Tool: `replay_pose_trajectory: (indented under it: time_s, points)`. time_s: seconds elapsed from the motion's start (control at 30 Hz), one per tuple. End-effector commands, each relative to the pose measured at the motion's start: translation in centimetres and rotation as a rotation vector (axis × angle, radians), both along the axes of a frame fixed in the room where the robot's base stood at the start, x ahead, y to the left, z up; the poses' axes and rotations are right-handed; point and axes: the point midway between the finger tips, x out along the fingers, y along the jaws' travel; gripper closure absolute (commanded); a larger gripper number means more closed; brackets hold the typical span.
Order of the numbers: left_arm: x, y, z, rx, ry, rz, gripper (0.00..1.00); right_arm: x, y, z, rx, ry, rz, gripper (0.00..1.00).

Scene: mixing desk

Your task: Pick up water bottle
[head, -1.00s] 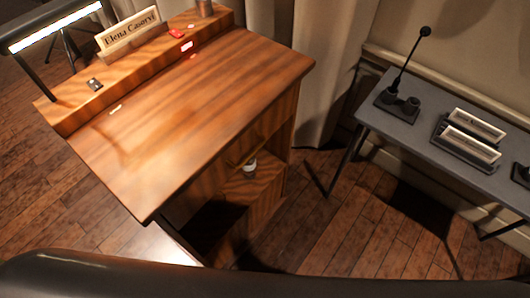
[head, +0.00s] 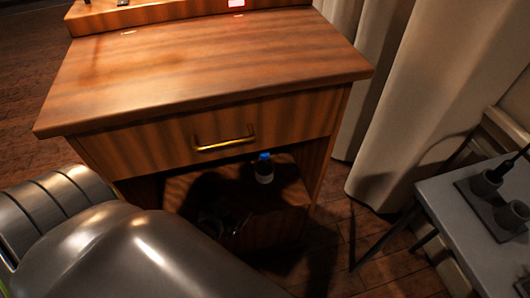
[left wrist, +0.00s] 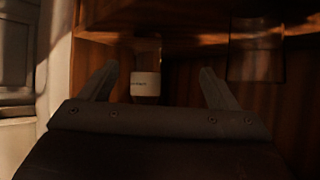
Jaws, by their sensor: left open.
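The water bottle (head: 264,169) is small, with a blue cap and a white label, and stands upright on the shelf in the open space under the desk drawer. In the left wrist view the bottle (left wrist: 146,85) appears ahead between the fingers, closer to the left one in the picture. My left gripper (left wrist: 160,76) is open and empty. In the head view my left gripper (head: 222,214) is dark and in shadow, in front of the shelf and to the left of the bottle. My right gripper is not in view.
The wooden desk (head: 215,62) has a drawer with a brass handle (head: 224,142) above the shelf space. Desk side panels bound that space. A grey side table (head: 455,225) with black holders stands at the right, and a pale curtain (head: 430,90) hangs behind.

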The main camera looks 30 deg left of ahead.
Motion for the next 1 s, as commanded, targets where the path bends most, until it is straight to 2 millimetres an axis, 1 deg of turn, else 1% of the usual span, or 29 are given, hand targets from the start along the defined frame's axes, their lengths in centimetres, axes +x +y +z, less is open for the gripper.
replay_pose_trajectory:
  time_s: [0.03,0.1,0.23,0.3,0.4,0.47,0.57,0.9,1.0]
  points:
    - [0.8,-0.2,0.2,0.0,-0.056,-0.007,0.18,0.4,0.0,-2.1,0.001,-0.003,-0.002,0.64]
    - [1.6,-0.5,2.0,-0.002,-0.119,-0.015,0.18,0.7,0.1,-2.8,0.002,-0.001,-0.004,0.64]
    - [2.3,-1.1,4.8,-0.007,-0.204,-0.027,0.18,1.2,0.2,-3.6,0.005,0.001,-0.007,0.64]
    - [2.4,-1.3,5.9,-0.009,-0.233,-0.032,0.18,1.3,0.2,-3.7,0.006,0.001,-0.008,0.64]
    - [2.8,-1.4,6.7,-0.011,-0.254,-0.036,0.18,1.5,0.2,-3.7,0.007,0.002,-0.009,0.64]
    - [3.3,-1.4,6.7,-0.01,-0.259,-0.038,0.18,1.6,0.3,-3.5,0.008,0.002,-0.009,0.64]
    - [4.7,-1.3,6.3,-0.009,-0.26,-0.039,0.18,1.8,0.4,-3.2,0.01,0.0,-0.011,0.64]
    - [11.0,-0.8,3.9,-0.008,-0.258,-0.038,0.18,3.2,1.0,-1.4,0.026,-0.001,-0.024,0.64]
    - [12.5,-0.7,3.4,-0.008,-0.258,-0.038,0.18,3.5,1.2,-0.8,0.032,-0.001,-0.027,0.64]
